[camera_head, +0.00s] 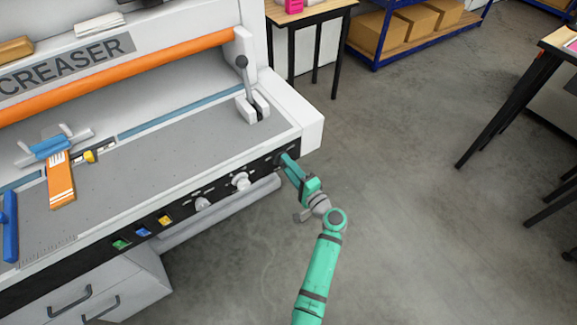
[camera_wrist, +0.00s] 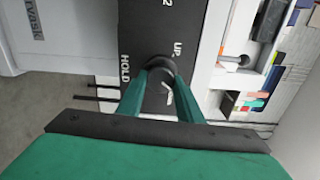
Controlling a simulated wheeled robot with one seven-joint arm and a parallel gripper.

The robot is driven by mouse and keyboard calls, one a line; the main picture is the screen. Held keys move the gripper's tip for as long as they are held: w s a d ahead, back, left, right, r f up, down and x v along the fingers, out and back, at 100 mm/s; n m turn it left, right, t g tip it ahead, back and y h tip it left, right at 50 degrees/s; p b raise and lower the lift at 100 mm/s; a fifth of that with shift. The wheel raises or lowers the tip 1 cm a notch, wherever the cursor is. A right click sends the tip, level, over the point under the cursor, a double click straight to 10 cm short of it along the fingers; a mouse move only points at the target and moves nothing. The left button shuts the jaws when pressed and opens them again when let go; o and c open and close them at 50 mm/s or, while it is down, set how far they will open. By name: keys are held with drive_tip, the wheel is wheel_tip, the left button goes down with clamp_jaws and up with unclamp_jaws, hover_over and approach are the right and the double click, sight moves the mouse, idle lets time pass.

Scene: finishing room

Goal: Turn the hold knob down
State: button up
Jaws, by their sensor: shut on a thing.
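The creaser (camera_head: 180,125) stands on the left in the head view, with a dark control panel (camera_head: 222,190) along its front edge. My gripper (camera_head: 284,158) reaches the right end of this panel. In the wrist view my gripper (camera_wrist: 160,80) has its two green fingers closed in on the hold knob (camera_wrist: 160,62), beside the printed words HOLD and UP. Only a small dark part of the knob shows between the fingertips. In the head view the knob is hidden behind the gripper. I cannot tell which way the knob is set.
Two white knobs (camera_head: 241,181) and several coloured buttons (camera_head: 143,232) sit further left on the panel. A lever (camera_head: 245,82) stands on the bed above. A grey bar (camera_head: 225,210) runs below the panel. Open floor (camera_head: 425,220) lies to the right, with tables beyond.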

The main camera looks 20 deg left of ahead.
drive_tip(key=m, duration=0.5)
drive_tip(key=shift+s+f, duration=0.1)
drive_tip(key=shift+f, duration=0.05)
idle(0.4)
drive_tip(key=shift+d, duration=0.15)
drive_tip(key=o, duration=0.9)
drive_tip(key=shift+o, duration=0.6)
